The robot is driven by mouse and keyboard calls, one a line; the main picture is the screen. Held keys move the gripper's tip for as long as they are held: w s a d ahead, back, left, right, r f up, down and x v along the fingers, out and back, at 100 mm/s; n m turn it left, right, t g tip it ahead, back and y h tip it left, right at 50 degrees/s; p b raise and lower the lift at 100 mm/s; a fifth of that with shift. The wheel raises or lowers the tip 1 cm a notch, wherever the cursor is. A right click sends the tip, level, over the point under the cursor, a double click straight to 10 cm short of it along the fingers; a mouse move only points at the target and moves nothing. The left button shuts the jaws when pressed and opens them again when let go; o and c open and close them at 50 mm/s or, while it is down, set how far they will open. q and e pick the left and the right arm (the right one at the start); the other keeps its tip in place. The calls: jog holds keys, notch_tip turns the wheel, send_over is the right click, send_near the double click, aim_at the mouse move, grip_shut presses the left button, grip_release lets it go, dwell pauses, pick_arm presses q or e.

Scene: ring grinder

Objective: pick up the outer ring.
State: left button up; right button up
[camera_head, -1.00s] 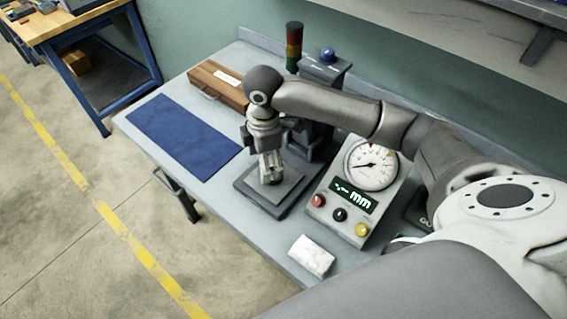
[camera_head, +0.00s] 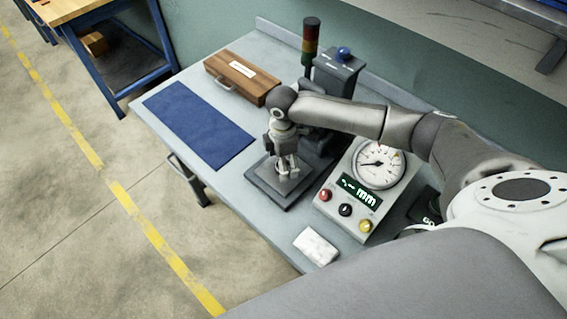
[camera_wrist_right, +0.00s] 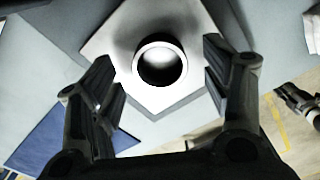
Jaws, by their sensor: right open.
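The outer ring (camera_wrist_right: 160,42), a pale metal ring with a dark hole, sits on the grey square plate (camera_wrist_right: 120,45) of the gauge stand in the right wrist view. My right gripper (camera_wrist_right: 159,60) is open, with one finger left and one right of the ring. Visible gaps separate both fingers from it in the picture. In the head view my right gripper (camera_head: 287,165) points down over the plate (camera_head: 276,192); it largely hides the ring there.
The stand's dark column (camera_head: 318,140) rises close behind the gripper. A dial gauge box (camera_head: 350,208) stands to the right, with a white block (camera_head: 316,246) in front. A blue mat (camera_head: 198,125) and a wooden case (camera_head: 240,78) lie to the left. A signal light (camera_head: 310,42) stands behind.

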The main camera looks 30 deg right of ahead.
jog(key=shift+f, duration=0.6)
jog(key=c, duration=1.3)
jog(key=shift+r, duration=0.1)
